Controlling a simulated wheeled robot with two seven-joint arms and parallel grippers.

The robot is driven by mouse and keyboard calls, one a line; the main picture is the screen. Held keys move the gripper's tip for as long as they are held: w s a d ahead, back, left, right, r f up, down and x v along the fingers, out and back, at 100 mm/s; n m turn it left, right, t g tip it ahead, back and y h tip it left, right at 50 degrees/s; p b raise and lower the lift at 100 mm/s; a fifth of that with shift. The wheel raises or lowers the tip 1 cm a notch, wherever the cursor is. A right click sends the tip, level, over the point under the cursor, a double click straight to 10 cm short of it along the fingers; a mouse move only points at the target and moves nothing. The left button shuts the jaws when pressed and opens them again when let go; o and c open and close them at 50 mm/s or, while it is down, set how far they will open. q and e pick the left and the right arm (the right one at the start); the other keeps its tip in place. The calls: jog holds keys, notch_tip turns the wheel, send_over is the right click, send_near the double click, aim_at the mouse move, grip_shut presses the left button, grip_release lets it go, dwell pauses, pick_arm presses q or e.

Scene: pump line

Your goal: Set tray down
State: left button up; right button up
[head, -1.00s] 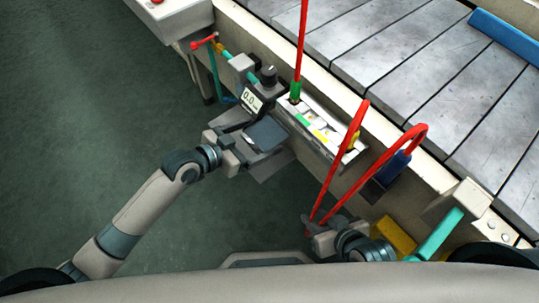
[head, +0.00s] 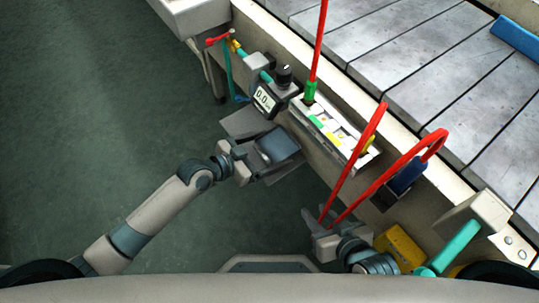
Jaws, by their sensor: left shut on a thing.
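The tray (head: 278,146) is a small slate-blue piece in front of the digital gauge. My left gripper (head: 240,160) is shut on its near left side. A flat grey plate (head: 246,123) shows on both sides of the tray, and the tray covers its middle. I cannot tell whether the tray touches the plate. My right gripper (head: 322,232) is at the lower ends of a red hose loop (head: 358,165). Its fingers are small and partly covered, so I cannot tell whether they are open or hold the hose.
A digital gauge (head: 264,98) with a black knob stands just behind the tray. A white panel (head: 335,130) with coloured parts is to the right. The slatted conveyor (head: 400,60) runs along the back. A yellow block (head: 400,247) is near my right arm. Green floor at left is clear.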

aim_at(270, 156)
pick_arm(q)
jog(key=shift+f, duration=0.55)
notch_tip(270, 156, down, 2)
jog(key=shift+f+b, duration=0.25)
jog(key=shift+b, duration=0.35)
jog(key=shift+f, duration=0.25)
pick_arm(e)
jog(key=shift+w+a+r+t+y, duration=0.15)
jog(key=shift+w+a+r+t, duration=0.15)
jog(key=shift+w+r+t, duration=0.25)
jog(key=shift+w+a+r+t+y, duration=0.1)
jog(key=shift+w+a+r+t, duration=0.25)
jog(key=shift+r, duration=0.3)
jog(key=shift+w+a+r+t+y, duration=0.2)
jog(key=shift+w+r+t, duration=0.2)
jog(key=shift+w+r, duration=0.2)
pick_arm(q)
jog(key=shift+f, duration=0.1)
jog(key=o, duration=1.2)
pick_arm(e)
jog(key=shift+w+a+r, duration=0.1)
jog(key=shift+w+r, duration=0.05)
jog(key=shift+r, duration=0.15)
